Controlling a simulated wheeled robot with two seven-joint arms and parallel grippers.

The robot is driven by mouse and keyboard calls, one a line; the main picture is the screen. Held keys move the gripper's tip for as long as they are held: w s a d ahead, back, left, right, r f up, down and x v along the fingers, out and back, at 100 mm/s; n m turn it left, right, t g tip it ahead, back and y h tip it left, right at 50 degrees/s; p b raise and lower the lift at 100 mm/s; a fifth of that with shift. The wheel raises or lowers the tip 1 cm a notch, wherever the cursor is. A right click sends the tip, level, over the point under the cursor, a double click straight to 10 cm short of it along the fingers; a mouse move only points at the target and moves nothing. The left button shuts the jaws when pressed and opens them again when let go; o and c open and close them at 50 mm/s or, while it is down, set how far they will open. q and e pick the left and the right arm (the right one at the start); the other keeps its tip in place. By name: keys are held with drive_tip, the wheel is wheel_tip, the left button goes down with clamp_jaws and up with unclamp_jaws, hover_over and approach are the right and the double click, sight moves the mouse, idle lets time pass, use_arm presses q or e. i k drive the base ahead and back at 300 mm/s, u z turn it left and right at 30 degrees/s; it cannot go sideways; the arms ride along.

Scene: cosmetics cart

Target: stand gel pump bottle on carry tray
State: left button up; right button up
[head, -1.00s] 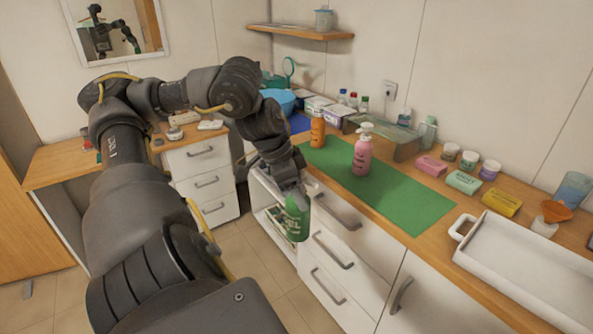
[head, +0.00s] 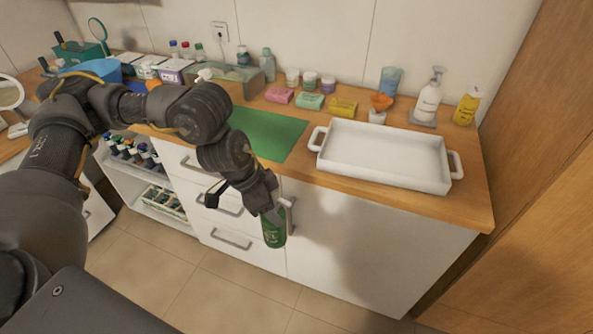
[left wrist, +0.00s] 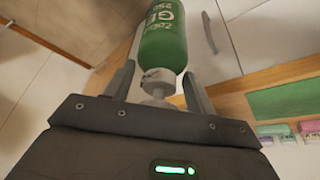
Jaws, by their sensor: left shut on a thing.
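The gel pump bottle is green with pale lettering (head: 273,232). My left gripper (head: 272,211) is shut on it at the pump end and holds it in front of the cabinet, below the counter top. The bottle also shows in the left wrist view (left wrist: 163,45), with its white pump collar between the two fingers (left wrist: 155,85). The carry tray (head: 385,153) is white, with a handle at each end. It lies on the right part of the counter, up and to the right of the bottle, and is empty. My right gripper is not in view.
A green mat (head: 265,134) lies left of the tray. Soap boxes, including a yellow one (head: 343,107), jars, an orange funnel (head: 380,101), a white pump bottle (head: 428,100) and a yellow bottle (head: 467,106) stand behind. Cabinet handles (head: 219,203) stick out near my arm.

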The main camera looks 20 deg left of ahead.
sight(356, 152)
drive_tip(key=k, duration=1.3)
drive_tip(key=z, duration=0.75)
drive_tip(key=i, duration=0.55)
drive_tip(key=z, duration=0.7)
drive_tip(key=i, duration=0.8)
drive_tip(key=u, duration=0.8)
drive_tip(key=i, duration=0.55)
drive_tip(key=u, duration=0.65)
